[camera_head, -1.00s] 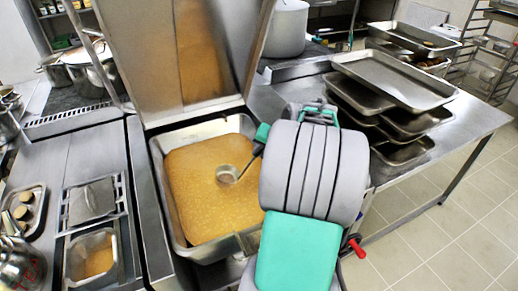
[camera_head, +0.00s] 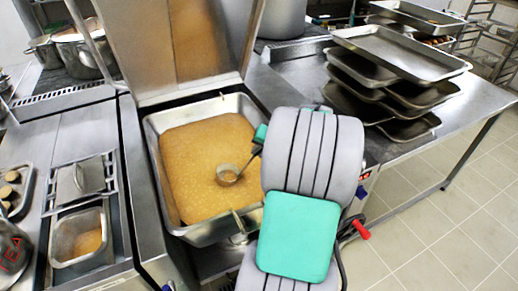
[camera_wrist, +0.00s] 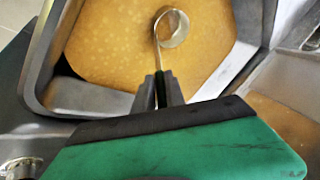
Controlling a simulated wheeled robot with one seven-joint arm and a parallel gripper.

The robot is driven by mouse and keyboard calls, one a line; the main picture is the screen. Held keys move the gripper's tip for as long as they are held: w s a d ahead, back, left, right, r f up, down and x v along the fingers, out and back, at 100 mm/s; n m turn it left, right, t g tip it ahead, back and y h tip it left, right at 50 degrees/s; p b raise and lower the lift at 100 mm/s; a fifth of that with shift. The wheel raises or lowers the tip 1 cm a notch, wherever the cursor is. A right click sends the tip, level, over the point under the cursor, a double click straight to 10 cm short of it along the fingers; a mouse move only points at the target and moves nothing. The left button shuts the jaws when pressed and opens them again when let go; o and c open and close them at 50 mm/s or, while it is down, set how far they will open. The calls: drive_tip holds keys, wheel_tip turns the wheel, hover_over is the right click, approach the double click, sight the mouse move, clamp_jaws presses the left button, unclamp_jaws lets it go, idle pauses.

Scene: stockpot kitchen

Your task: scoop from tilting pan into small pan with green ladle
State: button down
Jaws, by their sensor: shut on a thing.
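The tilting pan (camera_head: 232,105) stands open in the middle of the head view, filled with orange-brown soup (camera_head: 200,160). My gripper (camera_wrist: 162,90) is shut on the dark handle of the ladle (camera_wrist: 172,28). In the head view the ladle's round bowl (camera_head: 228,175) is at the soup, near the right side of the pan. I cannot tell how deep it sits. My arm hides most of the handle in that view. The small pan (camera_head: 62,240) is set in the counter at the left and holds some of the same soup.
The tilting pan's raised lid (camera_head: 190,45) stands behind it. Stacked metal trays (camera_head: 400,55) are on the right counter. A lid (camera_head: 90,175) lies behind the small pan. Pots (camera_head: 85,50) stand at the back left. Floor (camera_head: 430,230) is free at the right.

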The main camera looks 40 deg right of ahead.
drive_tip(key=shift+f+b, duration=1.75)
drive_tip(key=shift+f, duration=1.2)
drive_tip(key=shift+r, duration=0.1)
drive_tip(key=w+a+r+g, duration=0.1)
drive_tip(key=r, duration=1)
drive_tip(key=w+a+r+g+h, duration=0.1)
drive_tip(key=w+a+r, duration=0.1)
drive_tip(key=r, duration=0.9)
drive_tip(key=shift+w+r+n+h, duration=0.2)
drive_tip(key=shift+r+n+h, duration=0.1)
